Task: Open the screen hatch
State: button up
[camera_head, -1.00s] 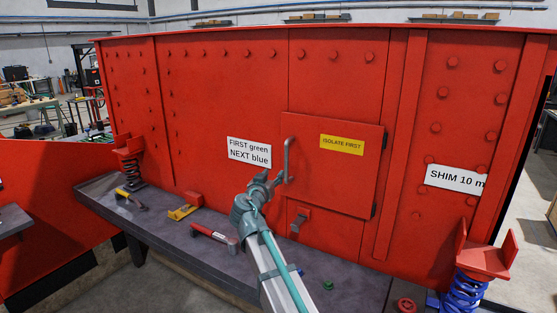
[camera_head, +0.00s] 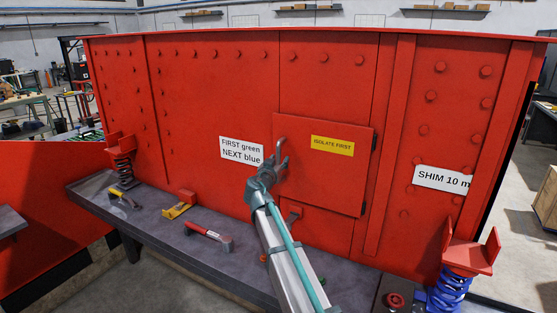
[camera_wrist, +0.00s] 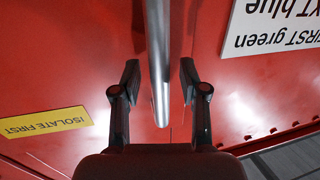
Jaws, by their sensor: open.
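The screen hatch (camera_head: 340,185) is a red square door on the red machine wall, with a yellow "ISOLATE FIRST" label (camera_head: 332,145) and hinges on its right edge. It looks shut. Its vertical grey bar handle (camera_head: 282,153) is at the hatch's left edge; the handle also shows in the wrist view (camera_wrist: 159,60). My gripper (camera_head: 271,170) is at the handle in the head view and hides its lower part. In the wrist view my gripper (camera_wrist: 158,82) is open, with one finger on each side of the handle and gaps between.
A white "FIRST green NEXT blue" sign (camera_head: 241,150) is left of the hatch. A catch (camera_head: 293,215) sits below it. The grey bench (camera_head: 150,215) holds a hammer (camera_head: 208,231), a yellow tool (camera_head: 178,209) and a red button (camera_head: 395,301). A blue spring (camera_head: 452,288) stands at right.

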grip_shut()
dwell(0.5)
